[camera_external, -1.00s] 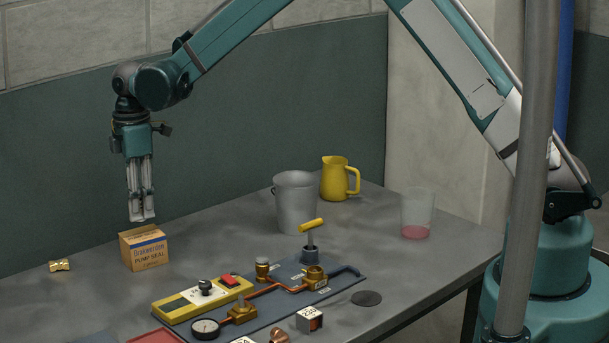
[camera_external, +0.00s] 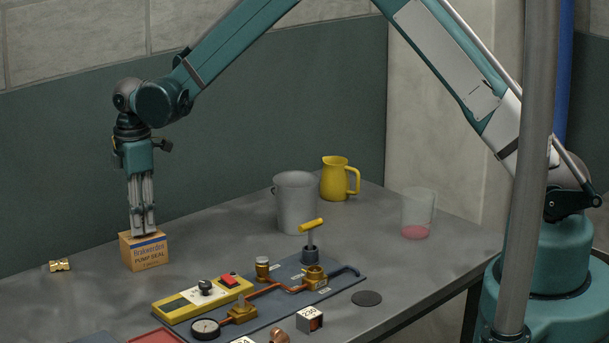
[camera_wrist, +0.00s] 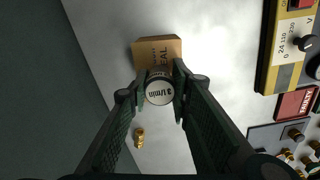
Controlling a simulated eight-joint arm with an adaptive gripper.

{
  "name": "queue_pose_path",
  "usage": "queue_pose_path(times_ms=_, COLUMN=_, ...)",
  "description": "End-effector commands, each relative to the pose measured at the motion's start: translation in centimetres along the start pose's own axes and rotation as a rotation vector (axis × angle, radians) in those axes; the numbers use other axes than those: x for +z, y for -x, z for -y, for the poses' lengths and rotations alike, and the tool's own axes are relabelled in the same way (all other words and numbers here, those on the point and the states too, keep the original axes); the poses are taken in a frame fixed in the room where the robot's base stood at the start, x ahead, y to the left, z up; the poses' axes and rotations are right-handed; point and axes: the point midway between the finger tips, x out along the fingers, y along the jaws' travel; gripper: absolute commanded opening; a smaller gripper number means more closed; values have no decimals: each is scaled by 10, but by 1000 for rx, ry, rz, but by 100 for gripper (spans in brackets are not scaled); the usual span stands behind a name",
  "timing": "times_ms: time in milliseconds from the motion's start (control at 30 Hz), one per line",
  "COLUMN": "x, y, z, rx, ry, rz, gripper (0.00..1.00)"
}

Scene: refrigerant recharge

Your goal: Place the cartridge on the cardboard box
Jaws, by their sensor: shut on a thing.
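The cardboard box (camera_external: 146,258), brown with a blue band and "PUMP SEAL" print, stands on the grey table near the wall; it also shows in the wrist view (camera_wrist: 165,48). My gripper (camera_external: 143,232) points straight down over the box top. In the wrist view its dark fingers are shut on the cartridge (camera_wrist: 159,91), whose round white end reads "3 l/min". The cartridge overlaps the box's near edge in that view. In the external view it is hardly distinct between the fingers. The fingertips are at the box top; whether the cartridge touches it I cannot tell.
A small brass fitting (camera_external: 60,265) lies left of the box. A panel with copper pipes, a gauge (camera_external: 205,328) and a yellow meter (camera_external: 202,300) is to the right. A grey bucket (camera_external: 296,203), yellow jug (camera_external: 336,179) and clear beaker (camera_external: 418,213) stand farther back.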

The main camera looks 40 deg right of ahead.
Motion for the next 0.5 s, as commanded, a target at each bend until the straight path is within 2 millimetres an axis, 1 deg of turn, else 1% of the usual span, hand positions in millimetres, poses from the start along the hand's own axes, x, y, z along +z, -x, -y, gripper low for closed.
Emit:
queue_pose_path(times_ms=167, x=0, y=-4, z=0, rx=0, ry=0, rz=0, gripper=8)
queue_pose_path(times_ms=200, x=0, y=-4, z=0, rx=0, ry=0, rz=0, gripper=22)
queue_pose_path(times_ms=300, x=0, y=-3, z=0, rx=0, ry=0, rz=0, gripper=36)
queue_pose_path(times_ms=500, x=0, y=-3, z=0, rx=0, ry=0, rz=0, gripper=36)
